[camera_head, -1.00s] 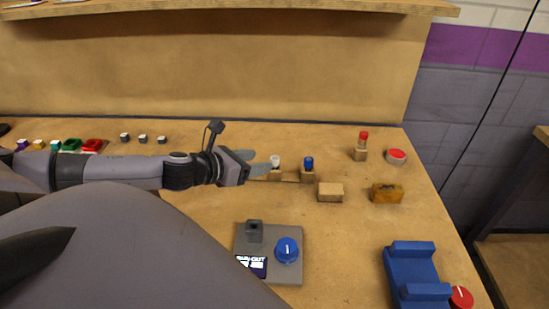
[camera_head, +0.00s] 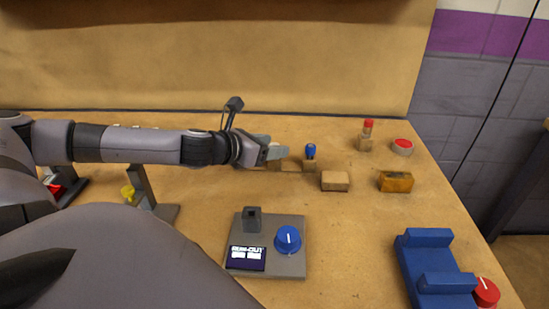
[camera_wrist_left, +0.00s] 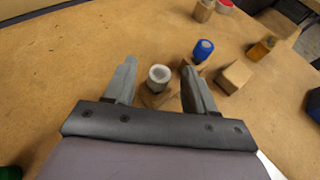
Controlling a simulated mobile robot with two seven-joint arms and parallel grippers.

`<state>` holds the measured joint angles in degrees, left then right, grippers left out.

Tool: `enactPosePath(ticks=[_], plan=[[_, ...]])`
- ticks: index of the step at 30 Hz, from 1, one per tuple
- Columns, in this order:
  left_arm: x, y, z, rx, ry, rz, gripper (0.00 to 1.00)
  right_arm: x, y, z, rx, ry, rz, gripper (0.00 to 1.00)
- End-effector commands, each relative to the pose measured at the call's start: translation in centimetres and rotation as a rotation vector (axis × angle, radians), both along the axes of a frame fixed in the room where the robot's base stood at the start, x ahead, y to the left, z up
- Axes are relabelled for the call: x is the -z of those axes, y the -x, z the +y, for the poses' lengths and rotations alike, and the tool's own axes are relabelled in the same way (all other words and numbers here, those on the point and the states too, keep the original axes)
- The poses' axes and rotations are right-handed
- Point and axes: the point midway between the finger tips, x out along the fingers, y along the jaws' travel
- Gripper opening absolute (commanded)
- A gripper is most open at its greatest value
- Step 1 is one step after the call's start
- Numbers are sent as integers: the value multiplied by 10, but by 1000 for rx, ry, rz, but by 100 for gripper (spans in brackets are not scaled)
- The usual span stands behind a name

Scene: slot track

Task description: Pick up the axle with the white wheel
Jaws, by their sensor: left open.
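The white wheel (camera_wrist_left: 159,76) stands upright on a small wooden block (camera_wrist_left: 158,97) in the left wrist view. My left gripper (camera_wrist_left: 160,72) is open, with one finger on each side of the wheel. Gaps show between the wheel and both fingers. In the head view my left gripper (camera_head: 276,152) reaches in from the left and hides most of the wheel and its block. The axle itself is not clearly visible. My right gripper is not in view.
A blue wheel (camera_head: 310,151) on a wooden block stands just right of the gripper. A grey panel with a blue knob (camera_head: 288,239) lies nearer.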

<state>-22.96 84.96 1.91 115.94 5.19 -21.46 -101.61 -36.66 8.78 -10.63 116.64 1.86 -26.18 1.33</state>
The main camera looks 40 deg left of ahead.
Motion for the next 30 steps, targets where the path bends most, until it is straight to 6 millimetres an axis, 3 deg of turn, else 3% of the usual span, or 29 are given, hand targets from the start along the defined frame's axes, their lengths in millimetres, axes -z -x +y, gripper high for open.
enactPosePath(ticks=[9, 14, 15, 30], plan=[[0, -1, 0, 0, 0, 0, 56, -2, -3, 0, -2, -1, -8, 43], [0, -1, 0, 0, 0, 0, 3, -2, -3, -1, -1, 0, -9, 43], [0, -1, 0, 0, 0, 0, 0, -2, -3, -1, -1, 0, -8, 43], [-10, -1, 0, 0, -1, 1, 0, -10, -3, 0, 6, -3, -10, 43]])
